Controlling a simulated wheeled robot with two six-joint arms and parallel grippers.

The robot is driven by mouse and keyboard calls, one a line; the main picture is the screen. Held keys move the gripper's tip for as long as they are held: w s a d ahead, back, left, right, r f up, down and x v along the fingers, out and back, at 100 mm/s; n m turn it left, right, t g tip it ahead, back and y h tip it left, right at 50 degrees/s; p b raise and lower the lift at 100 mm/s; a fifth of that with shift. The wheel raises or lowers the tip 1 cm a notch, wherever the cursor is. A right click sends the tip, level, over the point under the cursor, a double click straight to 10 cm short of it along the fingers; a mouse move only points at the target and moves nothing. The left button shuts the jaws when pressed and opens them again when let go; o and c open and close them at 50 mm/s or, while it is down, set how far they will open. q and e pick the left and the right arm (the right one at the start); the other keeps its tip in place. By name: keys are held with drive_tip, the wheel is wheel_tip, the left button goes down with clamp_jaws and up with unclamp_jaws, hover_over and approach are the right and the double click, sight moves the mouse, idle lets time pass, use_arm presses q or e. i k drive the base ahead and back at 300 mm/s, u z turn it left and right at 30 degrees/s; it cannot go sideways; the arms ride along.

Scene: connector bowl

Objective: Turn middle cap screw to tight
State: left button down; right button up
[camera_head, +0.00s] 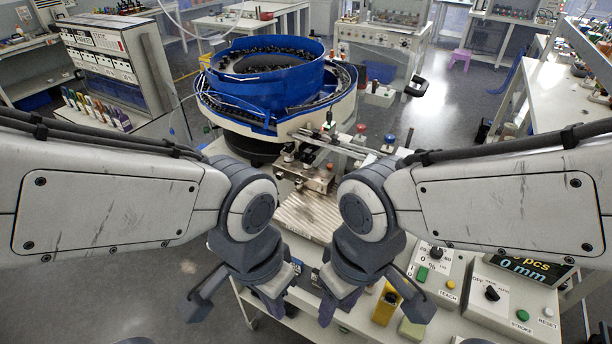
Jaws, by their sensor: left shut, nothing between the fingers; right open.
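Small coloured caps stand on the feeder rail in front of the blue bowl: a green one (329,125), a red one (361,128) and a blue one (389,138). I cannot tell which is the middle cap screw, or how tight any is. A dark knob (289,148) sits on a metal block to their left. My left gripper (274,298) is shut and empty, pointing down over the front of the bench. My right gripper (338,300) is open and empty, just right of it. Both are well nearer than the caps and touch none of them.
The blue bowl feeder (268,72) fills the back centre. A ribbed metal plate (308,214) lies between my arms. A control box (437,272) and a digital display (524,266) stand at right. A yellow holder (386,304) is near my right gripper.

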sight(298, 182)
drive_tip(key=u, duration=1.5)
drive_tip(key=i, duration=4.3)
drive_tip(key=z, duration=4.3)
